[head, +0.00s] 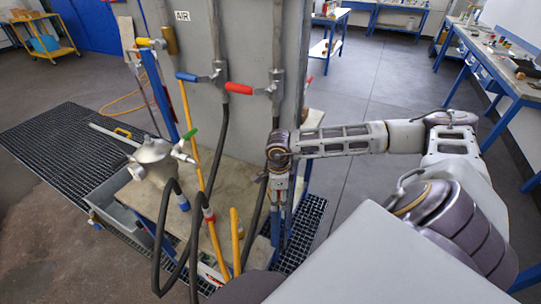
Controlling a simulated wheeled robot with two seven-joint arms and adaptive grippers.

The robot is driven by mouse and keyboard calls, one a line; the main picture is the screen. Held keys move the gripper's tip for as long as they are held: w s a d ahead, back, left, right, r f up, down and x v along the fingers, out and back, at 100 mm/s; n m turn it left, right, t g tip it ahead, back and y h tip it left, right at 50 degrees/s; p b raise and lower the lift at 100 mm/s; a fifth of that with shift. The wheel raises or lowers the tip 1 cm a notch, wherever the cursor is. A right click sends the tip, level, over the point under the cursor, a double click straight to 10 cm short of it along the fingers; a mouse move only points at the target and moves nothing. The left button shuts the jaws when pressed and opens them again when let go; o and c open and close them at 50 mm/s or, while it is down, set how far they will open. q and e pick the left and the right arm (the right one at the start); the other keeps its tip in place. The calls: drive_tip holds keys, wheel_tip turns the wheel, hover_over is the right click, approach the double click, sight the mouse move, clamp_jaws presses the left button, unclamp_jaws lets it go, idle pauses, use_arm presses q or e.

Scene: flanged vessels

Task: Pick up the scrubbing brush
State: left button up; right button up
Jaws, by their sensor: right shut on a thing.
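My right gripper (280,230) points down at the right edge of the pale bench top, beside the grey panel and its black hoses. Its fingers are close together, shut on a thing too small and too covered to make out. I cannot pick out the scrubbing brush with certainty anywhere in the head view. My left gripper is not in view.
A grey flanged vessel (153,160) stands at left beside a grey trough (120,208). The grey panel (250,120) carries a blue-handled valve (200,77) and a red-handled valve (250,89). Black hoses (160,240) loop in front. Open floor (370,85) lies at right.

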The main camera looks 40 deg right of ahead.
drive_tip(key=shift+s+d, duration=0.15)
drive_tip(key=shift+s, duration=0.55)
drive_tip(key=shift+s+d, duration=0.15)
drive_tip(key=shift+s, duration=0.55)
drive_tip(key=o, duration=0.5)
drive_tip(key=shift+c, duration=1)
drive_tip(key=shift+a, duration=0.1)
